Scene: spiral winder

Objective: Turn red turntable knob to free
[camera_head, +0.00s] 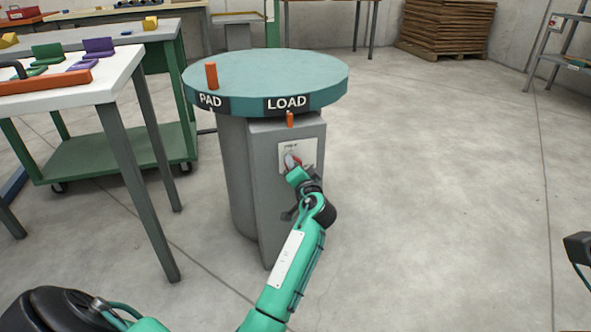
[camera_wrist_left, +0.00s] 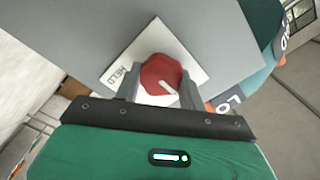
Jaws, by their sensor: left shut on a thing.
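The red knob (camera_wrist_left: 160,74) sits on a white plate (camera_wrist_left: 199,48) on the grey front of the turntable stand. In the left wrist view its white mark points to the lower right, and the word "HELD" shows at the plate's left corner. My left gripper (camera_wrist_left: 158,84) is shut on the knob, with one finger on each side. In the head view my left gripper (camera_head: 294,166) covers most of the knob. The round teal turntable (camera_head: 265,72) above has "PAD" and "LOAD" labels on its rim.
An orange peg (camera_head: 211,76) stands on the turntable, and a small orange one (camera_head: 290,119) is under "LOAD". A white-topped table (camera_head: 108,82) and a green cart (camera_head: 110,157) stand to the left. The floor on the right is clear.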

